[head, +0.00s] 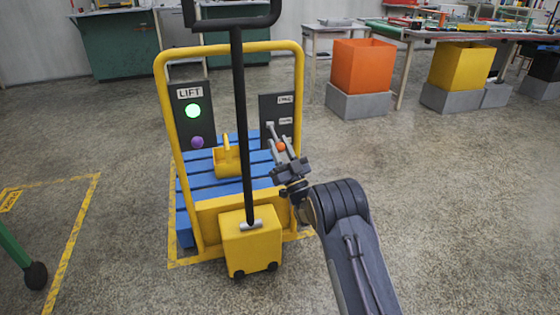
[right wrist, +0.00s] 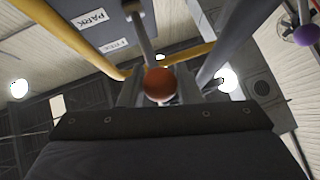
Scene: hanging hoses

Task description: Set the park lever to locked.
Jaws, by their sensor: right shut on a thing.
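The park lever is a grey rod on the dark right-hand panel (head: 269,108) of the yellow cart, with an orange ball knob (head: 280,146) at its end. In the head view the rod slants down from the panel to the knob. In the right wrist view the knob (right wrist: 158,83) sits between the fingers, below the panel's "PARK" and "FREE" labels (right wrist: 113,46). My right gripper (head: 281,148) is shut on the knob. The panel's lower labels are too small to read in the head view. My left gripper is not in view.
The "LIFT" panel (head: 190,119) with a green light and purple knob is at left. The yellow frame, a tall black handle (head: 240,120) and a yellow lock-shaped piece (head: 227,160) stand beside my gripper. Orange (head: 362,66) and yellow bins are behind. Floor at right is clear.

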